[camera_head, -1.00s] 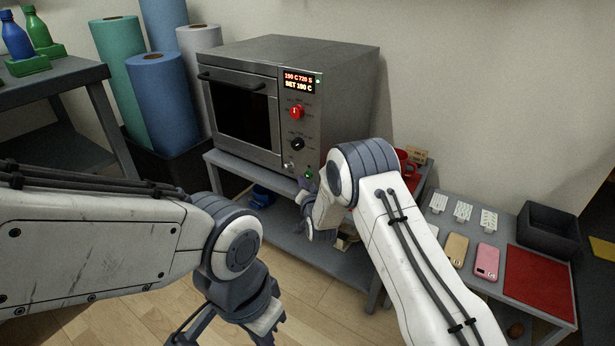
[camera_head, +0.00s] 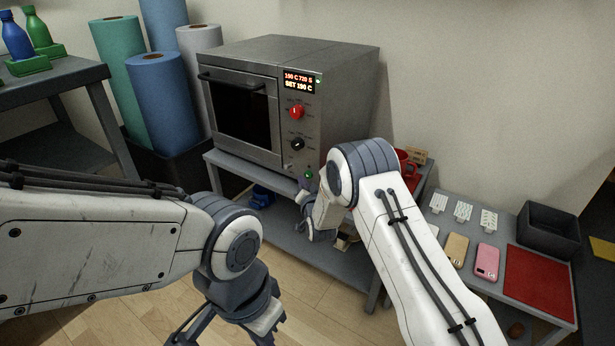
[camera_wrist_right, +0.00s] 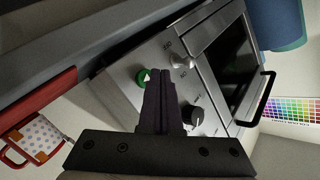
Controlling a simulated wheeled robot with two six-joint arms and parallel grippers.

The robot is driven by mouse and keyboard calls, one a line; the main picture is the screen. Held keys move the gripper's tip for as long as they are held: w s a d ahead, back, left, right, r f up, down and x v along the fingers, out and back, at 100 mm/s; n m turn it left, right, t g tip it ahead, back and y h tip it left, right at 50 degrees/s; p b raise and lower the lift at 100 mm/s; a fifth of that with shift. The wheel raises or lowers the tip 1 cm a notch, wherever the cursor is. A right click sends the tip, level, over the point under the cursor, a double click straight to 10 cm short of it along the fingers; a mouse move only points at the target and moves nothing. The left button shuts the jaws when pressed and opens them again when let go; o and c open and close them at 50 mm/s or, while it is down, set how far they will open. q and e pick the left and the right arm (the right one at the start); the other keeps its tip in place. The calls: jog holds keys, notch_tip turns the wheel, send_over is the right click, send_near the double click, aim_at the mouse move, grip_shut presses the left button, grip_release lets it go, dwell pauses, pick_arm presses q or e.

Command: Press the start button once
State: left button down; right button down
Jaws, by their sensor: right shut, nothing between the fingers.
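The grey metal press (camera_head: 333,85) stands on a low grey table. Its front panel has a lit display (camera_head: 299,81), a red knob (camera_head: 296,112), a black knob (camera_head: 297,144) and, low down, the green start button (camera_head: 309,174). My right gripper (camera_head: 305,184) is shut and empty, its tips just below the button. In the right wrist view the green button (camera_wrist_right: 142,77) shows beside the dark closed fingertips (camera_wrist_right: 160,76), which cover its edge; I cannot tell whether they touch it. My left arm is at the lower left; its jaws are cut off by the picture edge.
A side table holds phone cases, a red mat (camera_head: 541,283) and a black bin (camera_head: 548,232). A silver switch (camera_wrist_right: 181,62) and black knob (camera_wrist_right: 195,117) sit close to the fingertips.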

jog(key=shift+w+d, duration=0.1)
jog(key=shift+w+d, duration=0.15)
jog(key=shift+w, duration=0.1)
jog(key=shift+w+d+b, duration=0.3)
jog(key=shift+w+b, duration=0.05)
jog(key=shift+w, duration=0.05)
dwell(0.7)
jog(key=shift+s+a, duration=0.55)
jog(key=shift+s, duration=0.2)
jog(key=shift+s+a+p, duration=0.4)
jog(key=shift+s+a, duration=0.35)
jog(key=shift+s, duration=0.25)
jog(key=shift+s+a+p, duration=0.35)
jog(key=shift+s+a, duration=0.4)
jog(key=shift+s, duration=0.25)
